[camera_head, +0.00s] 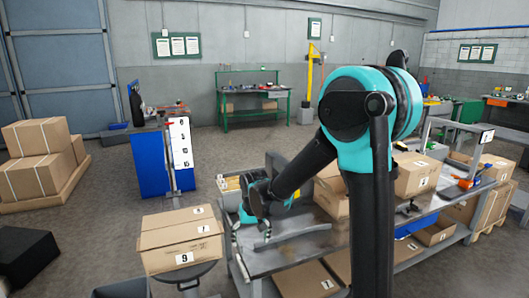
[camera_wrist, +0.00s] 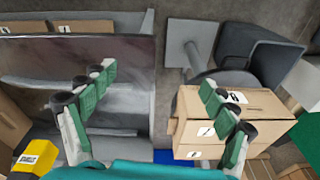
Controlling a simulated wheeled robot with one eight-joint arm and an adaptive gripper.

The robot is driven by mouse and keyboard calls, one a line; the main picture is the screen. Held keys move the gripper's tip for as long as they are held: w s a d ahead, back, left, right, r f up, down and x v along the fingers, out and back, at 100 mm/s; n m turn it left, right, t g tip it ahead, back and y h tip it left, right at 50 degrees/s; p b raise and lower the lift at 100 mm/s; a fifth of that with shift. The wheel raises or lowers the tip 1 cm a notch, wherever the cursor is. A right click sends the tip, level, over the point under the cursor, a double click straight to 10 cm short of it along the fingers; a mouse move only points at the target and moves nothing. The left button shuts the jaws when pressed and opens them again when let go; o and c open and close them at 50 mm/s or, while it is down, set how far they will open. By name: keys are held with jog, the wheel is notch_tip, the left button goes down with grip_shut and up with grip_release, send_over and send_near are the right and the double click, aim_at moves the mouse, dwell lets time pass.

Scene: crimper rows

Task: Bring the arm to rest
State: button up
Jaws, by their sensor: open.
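My arm reaches forward and down over the near left end of a grey metal workbench (camera_head: 300,246). My gripper (camera_head: 254,232) is at that end, above the bench top and pointing down. In the wrist view my gripper (camera_wrist: 158,88) has its two green-padded fingers wide apart with nothing between them. The bench (camera_wrist: 130,50) lies under the left finger. A cardboard box (camera_wrist: 258,112) lies below the right finger, and I cannot tell how far below.
The cardboard box (camera_head: 178,236) marked 9 sits on a round stool (camera_head: 188,278) left of the bench. More boxes (camera_head: 415,175) stand on the bench to the right, partly behind my arm. A blue cabinet (camera_head: 150,165) stands behind. The floor between is clear.

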jog(key=s+d+m+t, duration=0.1)
jog(key=s+d, duration=0.7)
jog(key=d, duration=0.4)
jog(key=s+d+f+m+t, duration=0.1)
jog(key=s+d, duration=0.8)
jog(key=d, duration=0.3)
jog(key=shift+m+t+h, duration=0.3)
jog(key=shift+h, duration=0.1)
